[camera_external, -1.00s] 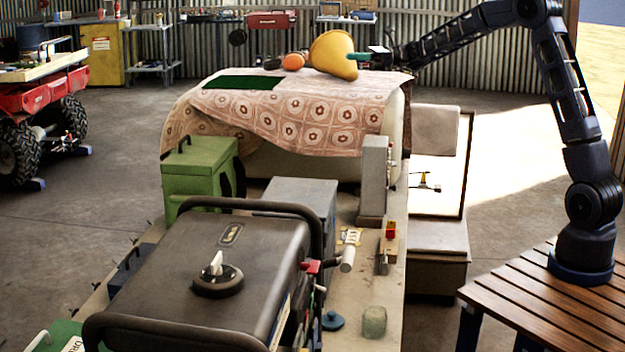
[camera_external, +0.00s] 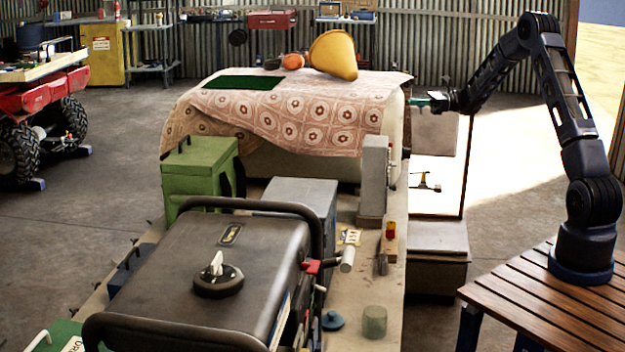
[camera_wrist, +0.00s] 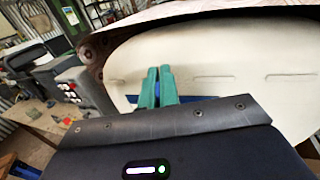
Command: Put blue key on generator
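My gripper (camera_external: 414,102) is at the right end of the cloth-covered tank, below the level of its top. In the wrist view its two green fingers (camera_wrist: 157,86) are close together. A small blue sliver (camera_wrist: 157,89) shows between them, seemingly the blue key; most of it is hidden by the fingers. The generator looks to be the dark machine (camera_external: 262,235) with a tubular frame and a round cap, in the near foreground. My gripper is well behind it and to its right.
The pale tank (camera_wrist: 225,55) fills much of the wrist view ahead of the fingers. A patterned cloth (camera_external: 330,105) covers it, with a yellow object (camera_external: 335,55) and an orange one (camera_external: 293,62) on top. A green can (camera_external: 198,170) and a grey box (camera_external: 305,195) stand behind the generator.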

